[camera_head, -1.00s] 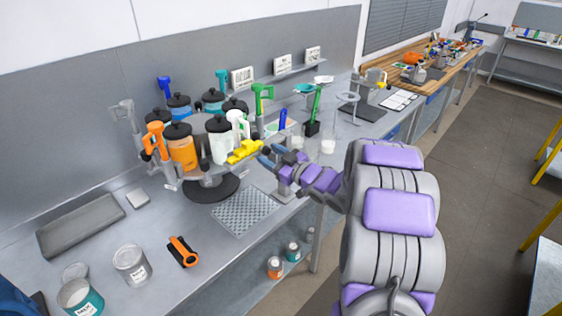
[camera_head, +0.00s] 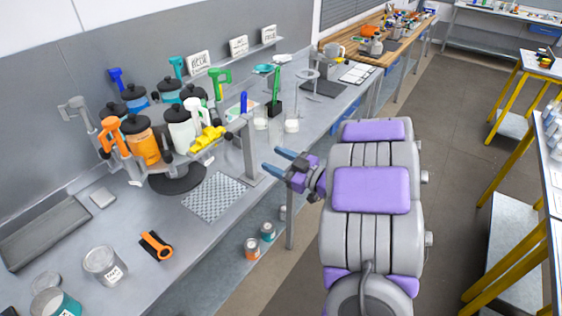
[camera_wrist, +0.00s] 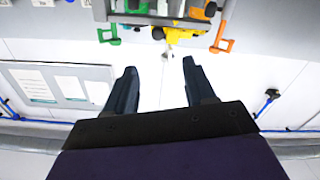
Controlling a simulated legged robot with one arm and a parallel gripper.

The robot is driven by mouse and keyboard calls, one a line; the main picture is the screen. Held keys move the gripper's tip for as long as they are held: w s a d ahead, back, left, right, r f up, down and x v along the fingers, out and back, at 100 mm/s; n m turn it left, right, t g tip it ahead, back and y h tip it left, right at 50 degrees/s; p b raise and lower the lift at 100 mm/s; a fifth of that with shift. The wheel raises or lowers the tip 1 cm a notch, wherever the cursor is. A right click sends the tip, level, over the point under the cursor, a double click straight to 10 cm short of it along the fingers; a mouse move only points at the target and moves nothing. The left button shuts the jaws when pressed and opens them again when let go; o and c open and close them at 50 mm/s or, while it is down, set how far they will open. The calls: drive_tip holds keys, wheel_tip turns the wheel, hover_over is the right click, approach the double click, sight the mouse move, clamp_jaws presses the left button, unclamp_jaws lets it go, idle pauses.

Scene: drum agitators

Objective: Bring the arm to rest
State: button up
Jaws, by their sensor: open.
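My gripper (camera_head: 281,161) is open and empty in the head view. Its two blue fingers point left, over the front edge of the steel bench (camera_head: 190,262). The purple and grey arm behind it is folded in toward my body. In the wrist view my gripper (camera_wrist: 158,80) shows two dark fingers spread apart with nothing between them. A yellow part (camera_head: 208,138) on the drum agitator stand is left of the fingers and apart from them; a yellow part also shows beyond the fingers in the wrist view (camera_wrist: 188,34).
The agitator stand carries several lidded drums, including an orange one (camera_head: 140,142). An orange-handled tool (camera_head: 155,246), a tin (camera_head: 104,264) and a perforated plate (camera_head: 214,196) are on the bench. Yellow-legged tables (camera_head: 500,235) stand at right. Open floor (camera_head: 455,130) lies between.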

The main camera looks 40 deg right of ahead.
drive_tip(key=shift+s+d, duration=0.2)
drive_tip(key=shift+s, duration=0.4)
drive_tip(key=w+d+m+g+h, duration=0.1)
drive_tip(key=w+d+g+h, duration=0.25)
drive_tip(key=h, duration=0.35)
drive_tip(key=s+a+f+m+g, duration=0.1)
drive_tip(key=s+a+m+g, duration=0.2)
drive_tip(key=s+a+g, duration=0.4)
drive_tip(key=s+a+f+m+g+b, duration=0.1)
drive_tip(key=s+a+m+g, duration=0.2)
drive_tip(key=s+a+g, duration=0.5)
drive_tip(key=s+a, duration=0.5)
drive_tip(key=s, duration=0.4)
drive_tip(key=s+a, duration=0.6)
drive_tip(key=s, duration=0.4)
drive_tip(key=shift+s+y, duration=0.3)
drive_tip(key=shift+y, duration=0.1)
drive_tip(key=shift+d, duration=0.1)
